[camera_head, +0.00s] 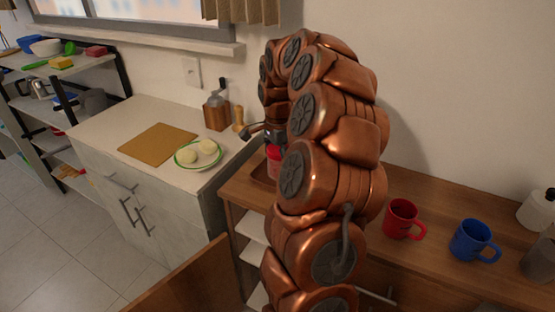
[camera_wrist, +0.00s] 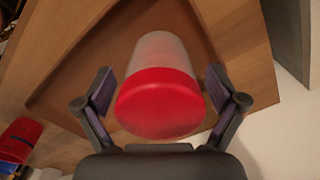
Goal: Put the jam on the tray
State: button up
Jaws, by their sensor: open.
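The jam, a jar with a red lid and pale body (camera_wrist: 158,98), stands on the brown wooden tray (camera_wrist: 80,80) in the wrist view. Its red part also shows in the head view (camera_head: 274,154), partly hidden by my arm. My gripper (camera_wrist: 160,78) is open, with one finger on each side of the jar and a visible gap to both. The tray edge (camera_head: 259,171) shows beside my arm in the head view; most of the tray is hidden there.
A red mug (camera_head: 402,218) and a blue mug (camera_head: 472,240) stand on the wooden counter right of my arm. Left, a white counter holds a cutting board (camera_head: 158,144), a plate (camera_head: 190,163) with two pale round items, and a grinder (camera_head: 217,110).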

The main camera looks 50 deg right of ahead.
notch_tip(320, 180, up, 12)
jog(key=shift+r+b, duration=0.2)
jog(key=shift+b, duration=0.45)
jog(key=s+a+f+n, duration=0.1)
jog(key=s+a+n, duration=0.1)
jog(key=a+n, duration=0.35)
jog(key=s+a+n, duration=0.2)
jog(key=a+n, duration=0.1)
jog(key=a, duration=0.6)
jog(key=s+a+f+n, duration=0.1)
jog(key=s+a+n, duration=0.25)
jog(key=a, duration=0.45)
jog(key=s+a+f+n+g, duration=0.1)
jog(key=s+a+f+n, duration=0.3)
jog(key=s, duration=0.5)
jog(key=s+a+f+n, duration=0.5)
jog(key=s, duration=0.3)
jog(key=shift+s+a+f+n+g, duration=0.3)
jog(key=shift+s+n+g, duration=0.05)
jog(key=shift+n+g, duration=0.05)
